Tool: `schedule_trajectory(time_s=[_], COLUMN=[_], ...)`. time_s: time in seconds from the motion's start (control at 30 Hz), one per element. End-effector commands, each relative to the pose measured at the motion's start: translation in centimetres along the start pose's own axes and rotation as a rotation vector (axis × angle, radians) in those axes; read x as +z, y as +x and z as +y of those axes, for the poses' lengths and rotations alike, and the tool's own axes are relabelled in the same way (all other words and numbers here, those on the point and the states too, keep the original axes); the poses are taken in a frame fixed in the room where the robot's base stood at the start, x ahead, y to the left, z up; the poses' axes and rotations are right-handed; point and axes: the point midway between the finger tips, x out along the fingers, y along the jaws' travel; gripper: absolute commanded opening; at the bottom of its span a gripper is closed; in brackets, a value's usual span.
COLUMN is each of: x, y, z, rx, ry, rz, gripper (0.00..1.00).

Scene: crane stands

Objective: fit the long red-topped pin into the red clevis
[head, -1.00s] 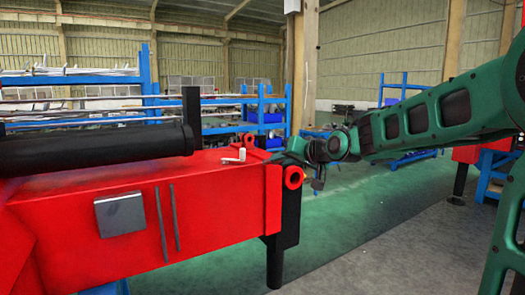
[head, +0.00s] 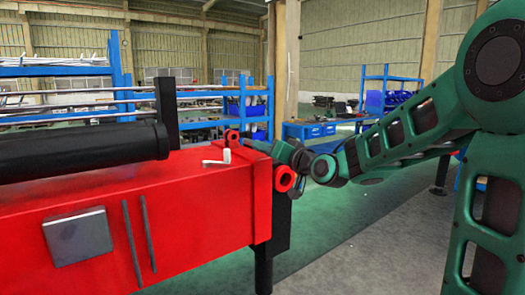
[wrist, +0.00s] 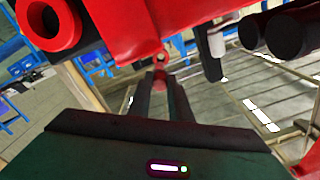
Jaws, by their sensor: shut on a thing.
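The red clevis is at the end of the red beam (head: 190,205). It shows a small upper lug (head: 232,138) and a larger ring lug (head: 284,178), which also shows at the top left of the wrist view (wrist: 40,18). My gripper (head: 262,147) is just beside these lugs. In the wrist view its two dark fingers (wrist: 160,92) are shut on a small red piece, the top of the long red-topped pin (wrist: 160,78). The pin's shaft is hidden. A red eye (wrist: 160,57) shows just beyond the fingertips; I cannot tell whether it touches the pin.
A pale crank handle (head: 218,160) stands on the beam near the lugs. A black cylinder (head: 80,155) lies along the beam top, with a black post (head: 167,110) behind. Blue racks (head: 245,105) are at the back.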

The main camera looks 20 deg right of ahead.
Motion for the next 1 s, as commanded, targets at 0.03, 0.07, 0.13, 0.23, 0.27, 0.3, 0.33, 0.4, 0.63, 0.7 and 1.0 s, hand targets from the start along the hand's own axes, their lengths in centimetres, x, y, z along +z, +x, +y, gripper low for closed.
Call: schedule_trajectory(time_s=[0.03, 0.07, 0.13, 0.23, 0.27, 0.3, 0.33, 0.4, 0.63, 0.7, 1.0], x=[0.1, 0.2, 0.2, 0.2, 0.2, 0.1, 0.1, 0.1, -0.1, -0.1, -0.2], y=[0.0, 0.0, 0.2, 0.8, 1.1, 1.4, 1.6, 2.2, 4.0, 4.4, 5.5], z=[-0.1, -0.1, -0.2, -0.1, -0.1, 0.0, 0.0, 0.1, 0.4, 0.5, 0.5], rx=[-0.002, -0.002, -0.003, -0.002, -0.002, -0.001, -0.001, 0.000, 0.004, 0.005, 0.005], ry=[0.004, 0.008, 0.011, 0.011, 0.011, 0.011, 0.012, 0.011, 0.011, 0.011, 0.011], rz=[0.000, 0.000, 0.000, 0.000, 0.000, 0.000, 0.000, 0.001, 0.003, 0.003, 0.004], gripper=[0.00, 0.00, 0.00, 0.00, 0.00, 0.00, 0.00, 0.00, 0.00, 0.00, 0.00])
